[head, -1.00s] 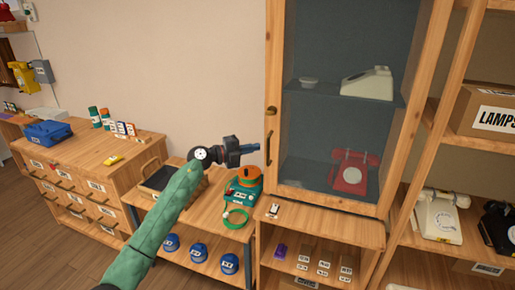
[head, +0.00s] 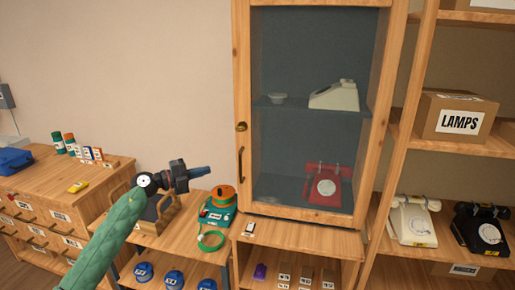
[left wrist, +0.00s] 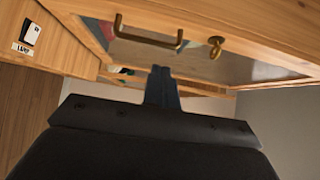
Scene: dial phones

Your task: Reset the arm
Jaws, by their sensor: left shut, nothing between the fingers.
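My left arm, in a green sleeve, comes in from the bottom left of the head view. Its gripper (head: 207,172) is shut and empty, in the air above the low wooden table and left of the glass cabinet. In the left wrist view the closed fingers (left wrist: 161,75) point toward the cabinet's brass handle (left wrist: 148,36) and knob (left wrist: 216,46), apart from them. The cabinet door (head: 241,90) is shut. My right gripper is not in view.
Behind the glass are a red dial phone (head: 325,187) and a cream device (head: 335,95). An orange and green device (head: 219,208) stands on the low table (head: 180,238). Cream (head: 412,221) and black (head: 481,230) phones sit on the right shelf.

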